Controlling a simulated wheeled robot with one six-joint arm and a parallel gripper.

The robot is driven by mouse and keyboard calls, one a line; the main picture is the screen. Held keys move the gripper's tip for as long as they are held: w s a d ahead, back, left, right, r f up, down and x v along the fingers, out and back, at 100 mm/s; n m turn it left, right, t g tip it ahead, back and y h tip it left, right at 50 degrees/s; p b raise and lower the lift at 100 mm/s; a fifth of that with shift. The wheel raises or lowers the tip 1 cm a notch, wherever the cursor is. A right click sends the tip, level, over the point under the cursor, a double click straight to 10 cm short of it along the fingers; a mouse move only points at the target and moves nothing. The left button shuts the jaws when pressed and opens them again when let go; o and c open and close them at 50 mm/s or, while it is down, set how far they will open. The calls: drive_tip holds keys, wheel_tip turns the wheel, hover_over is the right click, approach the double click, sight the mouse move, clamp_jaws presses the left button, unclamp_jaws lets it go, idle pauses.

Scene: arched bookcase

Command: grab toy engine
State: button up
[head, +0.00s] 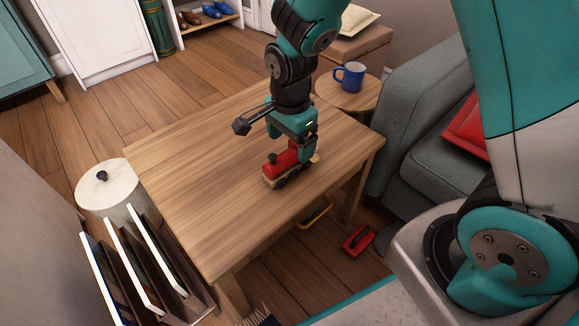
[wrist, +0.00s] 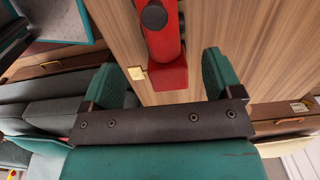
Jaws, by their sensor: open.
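The toy engine (head: 283,160) is red with a dark chimney, dark wheels and a light wooden base. It stands upright on the wooden table, near the table's right part. My gripper (head: 291,140) is directly above the engine's rear end, pointing down. In the wrist view the red engine (wrist: 166,45) lies ahead of and between the two teal fingers of my gripper (wrist: 165,72). The fingers are apart, with a gap visible on each side of the engine. Part of the engine's rear is hidden behind my gripper in the head view.
The wooden table (head: 190,165) is otherwise bare. A blue mug (head: 349,77) stands on a small round side table behind it. A grey sofa (head: 425,120) is at the right. A white round bin (head: 108,190) and upright panels stand at the left. A red item (head: 358,240) lies on the floor.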

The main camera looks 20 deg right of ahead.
sight(290, 151)
drive_tip(key=f+b, duration=0.1)
drive_tip(key=f, duration=0.1)
drive_tip(key=f+b, duration=0.1)
drive_tip(key=f, duration=0.1)
drive_tip(key=f+b, duration=0.1)
drive_tip(key=f, duration=0.1)
drive_tip(key=shift+w, duration=0.25)
drive_tip(key=shift+r, duration=0.1)
drive_tip(key=shift+r, duration=0.1)
drive_tip(key=c, duration=1.2)
